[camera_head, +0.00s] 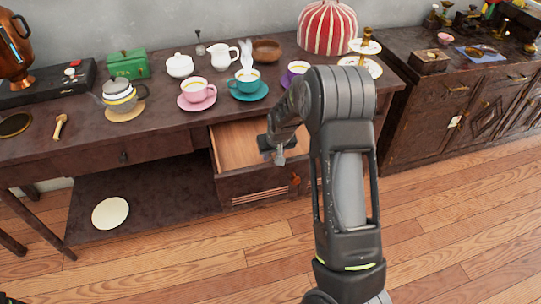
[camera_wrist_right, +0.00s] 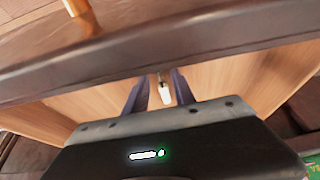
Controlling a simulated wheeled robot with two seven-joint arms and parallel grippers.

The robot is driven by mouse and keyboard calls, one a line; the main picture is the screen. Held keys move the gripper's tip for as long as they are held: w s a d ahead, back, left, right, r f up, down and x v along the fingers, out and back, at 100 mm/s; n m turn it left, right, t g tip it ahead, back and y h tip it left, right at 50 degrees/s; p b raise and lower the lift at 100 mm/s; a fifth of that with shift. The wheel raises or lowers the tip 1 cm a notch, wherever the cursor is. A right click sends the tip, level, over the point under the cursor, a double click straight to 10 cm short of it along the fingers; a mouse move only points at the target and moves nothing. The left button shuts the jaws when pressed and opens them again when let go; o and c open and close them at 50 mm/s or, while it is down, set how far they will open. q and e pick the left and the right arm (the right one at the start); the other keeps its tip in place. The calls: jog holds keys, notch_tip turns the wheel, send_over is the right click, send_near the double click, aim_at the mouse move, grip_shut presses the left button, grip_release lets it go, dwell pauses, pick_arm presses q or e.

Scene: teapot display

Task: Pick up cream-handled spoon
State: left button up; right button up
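A small utensil with a pale cream handle (camera_wrist_right: 166,94) and a thin metal shaft shows in the right wrist view, in the wood-lined drawer. My right gripper (camera_wrist_right: 160,84) is in or just above the drawer, its two dark fingers apart on either side of the handle. I see a gap beside the handle, so the fingers look open. In the head view my right gripper (camera_head: 279,152) is over the open drawer (camera_head: 236,148), and the arm hides part of it. The utensil's far end is hidden or too small to tell. My left gripper does not show.
The drawer front (camera_head: 258,184) stands out from the dark table. Above it stand a pink cup (camera_head: 197,90), a teal cup (camera_head: 248,84) and a purple-saucered cup (camera_head: 298,68). A pale-handled tool (camera_head: 60,126) lies at the left. A cabinet (camera_head: 455,100) stands at the right.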

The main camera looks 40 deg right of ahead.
dwell(0.4)
grip_shut()
dwell(0.4)
